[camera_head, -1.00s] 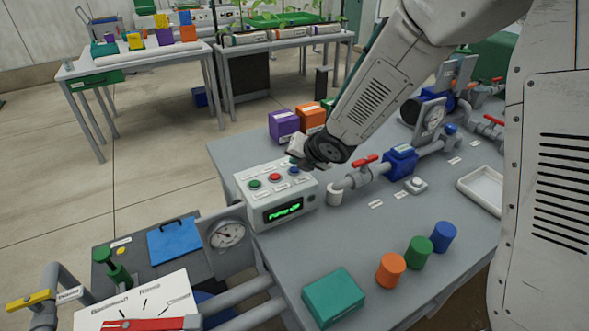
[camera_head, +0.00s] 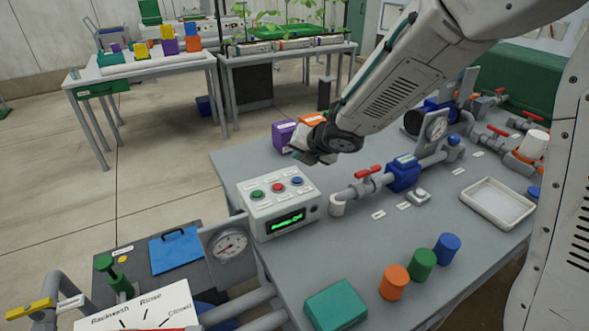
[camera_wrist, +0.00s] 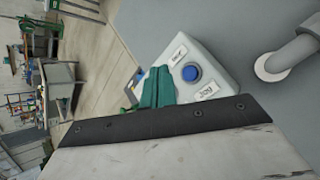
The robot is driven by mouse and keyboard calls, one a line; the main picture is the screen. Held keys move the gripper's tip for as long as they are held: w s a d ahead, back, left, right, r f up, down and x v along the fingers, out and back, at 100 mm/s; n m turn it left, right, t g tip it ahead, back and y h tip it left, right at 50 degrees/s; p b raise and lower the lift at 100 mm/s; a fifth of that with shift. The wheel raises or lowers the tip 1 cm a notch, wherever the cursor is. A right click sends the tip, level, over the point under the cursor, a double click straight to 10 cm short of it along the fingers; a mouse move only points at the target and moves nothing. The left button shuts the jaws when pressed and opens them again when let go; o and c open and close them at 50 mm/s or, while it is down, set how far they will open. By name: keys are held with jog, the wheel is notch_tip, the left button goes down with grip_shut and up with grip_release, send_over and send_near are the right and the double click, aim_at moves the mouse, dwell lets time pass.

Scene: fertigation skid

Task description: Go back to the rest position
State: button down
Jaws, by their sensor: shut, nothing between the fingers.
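My gripper (camera_head: 315,157) is at the end of my arm, above the far edge of the grey table (camera_head: 360,250), behind the control box and apart from it. The white control box (camera_head: 281,205) has green, red and blue buttons and a lit green display. In the wrist view my gripper's green fingers (camera_wrist: 157,88) are together with nothing between them. The blue button (camera_wrist: 190,73) of the box shows just beyond them, and part of the box is hidden by my gripper.
A purple box (camera_head: 284,134) and an orange box (camera_head: 313,121) stand close behind my gripper. Pipes with a red-handled valve (camera_head: 368,170) and a blue part (camera_head: 403,174) are to the right. Orange, green and blue cylinders (camera_head: 422,264) and a teal box (camera_head: 336,304) stand in front.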

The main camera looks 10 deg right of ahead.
jog(key=s+d+r+m+g+h, duration=0.1)
jog(key=s+d+m+g+h, duration=0.15)
jog(key=s+d+m, duration=0.55)
jog(key=s+d+m+g+h, duration=0.1)
jog(key=s+d+m+h, duration=0.25)
jog(key=d+m, duration=0.45)
jog(key=s+d+r+m+g, duration=0.1)
jog(key=s+r+m, duration=0.4)
jog(key=s+m, duration=0.3)
jog(key=s+d+r+m+g+y, duration=0.1)
jog(key=s+r+m, duration=0.4)
jog(key=s, duration=1.1)
jog(key=m+g, duration=0.1)
jog(key=m, duration=0.2)
jog(key=shift+s+d+r+m+y, duration=0.3)
jog(key=shift+s+d+r, duration=0.05)
jog(key=shift+s, duration=0.05)
